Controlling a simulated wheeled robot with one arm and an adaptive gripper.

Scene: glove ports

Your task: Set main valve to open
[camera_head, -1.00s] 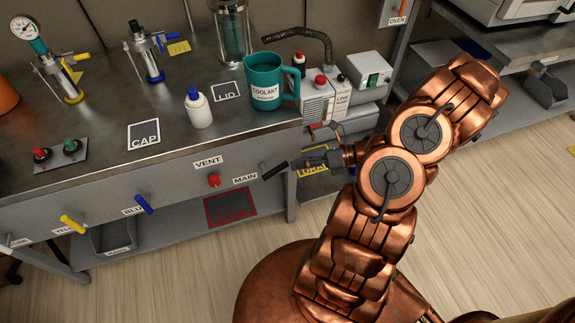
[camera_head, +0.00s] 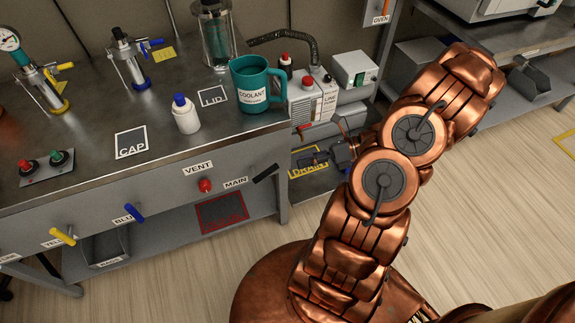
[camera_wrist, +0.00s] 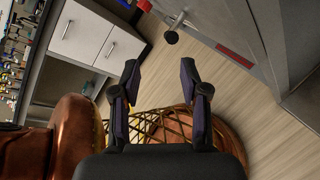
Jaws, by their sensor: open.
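The main valve's black handle (camera_head: 265,174) sits on the bench front, right of the MAIN label (camera_head: 236,183). In the head view it slants up to the right. In the wrist view a lever with a dark round end (camera_wrist: 171,37), likely the same handle, shows at the top, beyond my fingertips. My gripper (camera_head: 304,160) is to the right of the handle, apart from it. In the wrist view my gripper (camera_wrist: 159,68) has its two fingers spread with nothing between them.
A red VENT knob (camera_head: 205,185) is left of the handle. Blue (camera_head: 134,212) and yellow (camera_head: 62,236) handles are farther left on the same front. A coolant jug (camera_head: 256,84) and a white bottle (camera_head: 186,115) stand on the bench. Open floor lies in front.

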